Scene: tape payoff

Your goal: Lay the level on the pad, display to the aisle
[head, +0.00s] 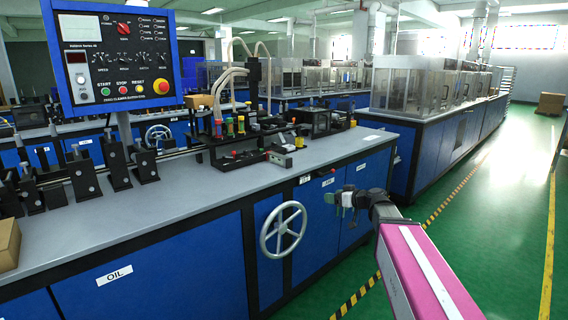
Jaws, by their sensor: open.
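My gripper (334,198) is open and appears empty. It is at the end of my arm, in front of the blue cabinet doors and right of the handwheel, apart from the bench top. A small grey block with a dark face (281,159) lies near the bench's front edge, left of and beyond my gripper. It may be the level, but it is too small to tell, and I cannot read a display. A thin pale rectangle (372,138) lies flat near the bench's right end. I cannot tell whether it is the pad.
The grey bench top (150,212) has a wide bare front strip. Black fixtures (84,173) and a control panel (118,55) stand at left. Small coloured-capped containers (229,127) stand mid-bench. A handwheel (283,229) juts from the front.

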